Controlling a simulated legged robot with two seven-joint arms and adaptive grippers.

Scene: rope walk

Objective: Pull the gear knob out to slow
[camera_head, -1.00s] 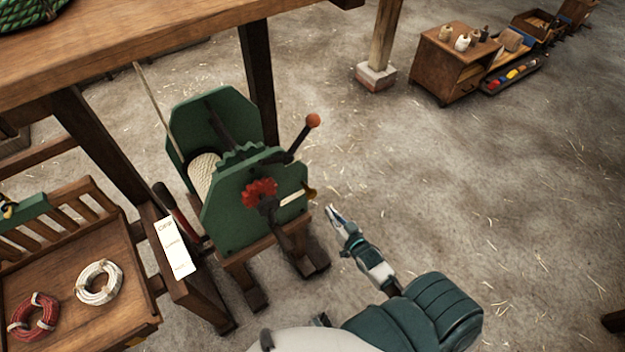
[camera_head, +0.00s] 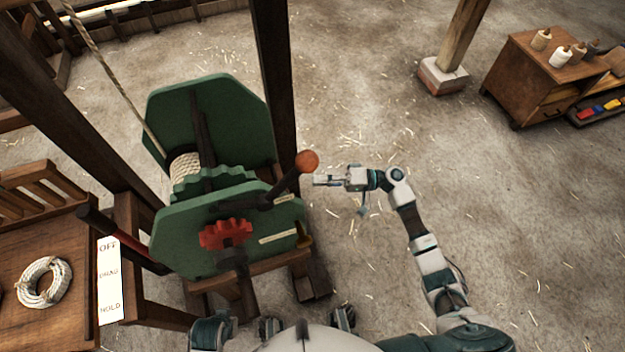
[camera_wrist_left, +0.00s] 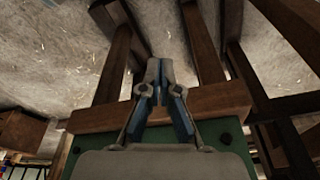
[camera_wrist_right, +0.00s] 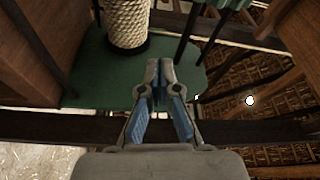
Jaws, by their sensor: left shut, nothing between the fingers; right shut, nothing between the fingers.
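The green winch (camera_head: 180,235) stands left of centre in the head view, with a rope drum between its plates. My right gripper (camera_head: 316,180) is shut and empty, above and right of that knob, close to the orange ball (camera_head: 307,161) of a dark lever. In the right wrist view its closed fingers (camera_wrist_right: 157,68) show before green plate and rope. My left gripper (camera_wrist_left: 160,68) is shut and empty; a green bolted plate shows near it.
A red gear (camera_head: 226,234) is on the front plate. A red-and-black lever (camera_head: 125,238) stands by a card (camera_head: 109,280) reading OFF, DRAG, HOLD. A dark post (camera_head: 273,80) rises behind the winch. Open floor lies to the right, with a cabinet (camera_head: 540,75) beyond.

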